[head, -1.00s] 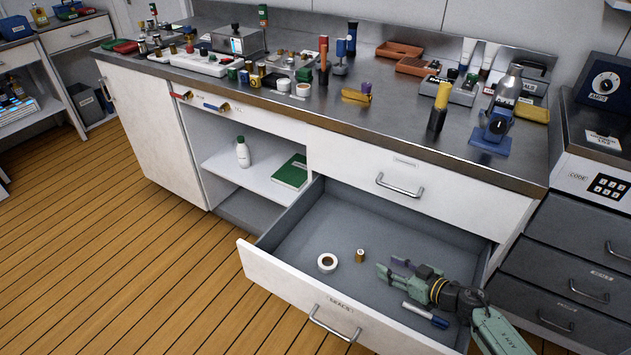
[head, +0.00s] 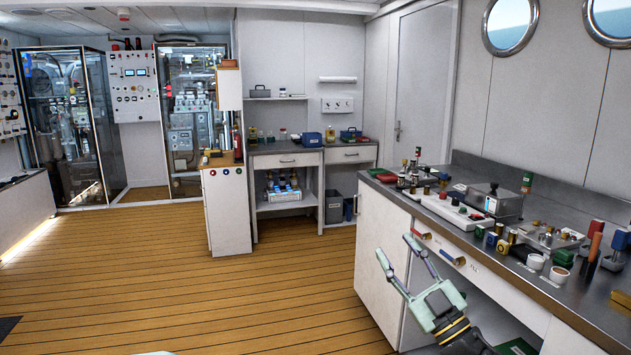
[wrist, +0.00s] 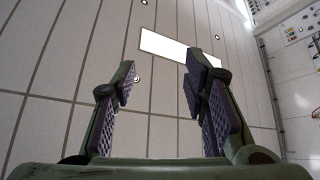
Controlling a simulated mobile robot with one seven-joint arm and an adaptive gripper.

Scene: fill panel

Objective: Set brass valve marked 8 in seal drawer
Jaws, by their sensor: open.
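My gripper (head: 395,244) is open and empty in the head view, raised in front of the white cabinet's left end. In the wrist view its two padded fingers (wrist: 160,75) stand apart with only the ceiling between and beyond them.
The steel counter (head: 560,290) holds a grey box (head: 497,201), a white panel (head: 452,210) and several small parts. The wooden floor (head: 270,290) to the left is clear.

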